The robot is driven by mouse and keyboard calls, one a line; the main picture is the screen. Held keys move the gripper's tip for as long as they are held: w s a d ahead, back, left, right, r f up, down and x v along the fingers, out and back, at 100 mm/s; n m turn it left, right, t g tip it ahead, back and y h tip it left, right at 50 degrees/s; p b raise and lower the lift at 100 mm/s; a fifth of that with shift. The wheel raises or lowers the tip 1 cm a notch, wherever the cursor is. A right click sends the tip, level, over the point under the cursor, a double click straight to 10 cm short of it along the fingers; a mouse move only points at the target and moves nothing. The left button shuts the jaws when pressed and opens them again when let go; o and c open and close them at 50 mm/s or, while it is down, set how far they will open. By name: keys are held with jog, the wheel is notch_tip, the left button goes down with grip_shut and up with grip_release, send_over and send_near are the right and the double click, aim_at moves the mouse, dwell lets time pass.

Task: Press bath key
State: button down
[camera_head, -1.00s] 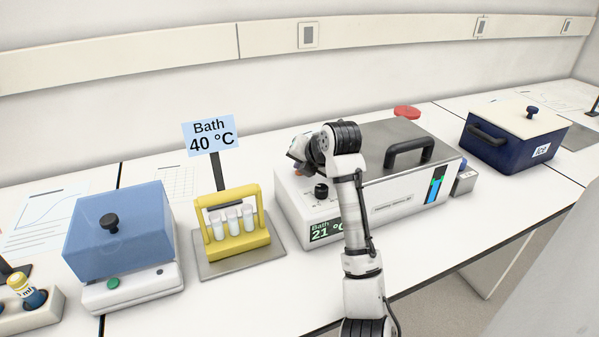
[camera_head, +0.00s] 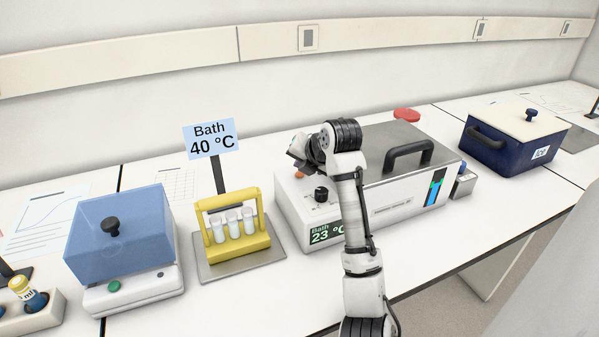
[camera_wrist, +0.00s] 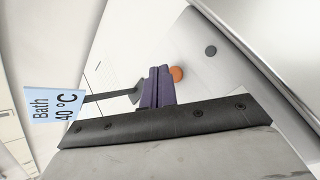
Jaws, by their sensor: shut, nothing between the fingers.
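The bath (camera_head: 283,208) is a white box with a steel lid and black handle. Its display (camera_head: 325,233) reads "Bath 23 °C". A black knob (camera_head: 321,194) and a round orange key (camera_head: 299,174) are on its top left part. The orange key also shows in the wrist view (camera_wrist: 178,74), right beside the purple fingertips. My gripper (camera_wrist: 158,70) is shut and empty. In the head view its end is over the bath's left part, above and behind the key, with the fingers largely hidden by the wrist. A sign (camera_head: 210,137) reads "Bath 40 °C".
A yellow rack (camera_head: 257,243) with several white tubes stands left of the bath on a grey plate. A device with a blue lid (camera_head: 120,243) is further left. A dark blue box (camera_head: 500,152) stands at the right. A red disc (camera_head: 407,114) lies behind the bath.

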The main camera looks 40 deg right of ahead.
aim_at(302, 178)
notch_tip(302, 178, up, 6)
jog(key=p, duration=0.2)
jog(key=shift+f+p, duration=0.25)
jog(key=shift+p, duration=0.15)
jog(key=shift+d, duration=0.1)
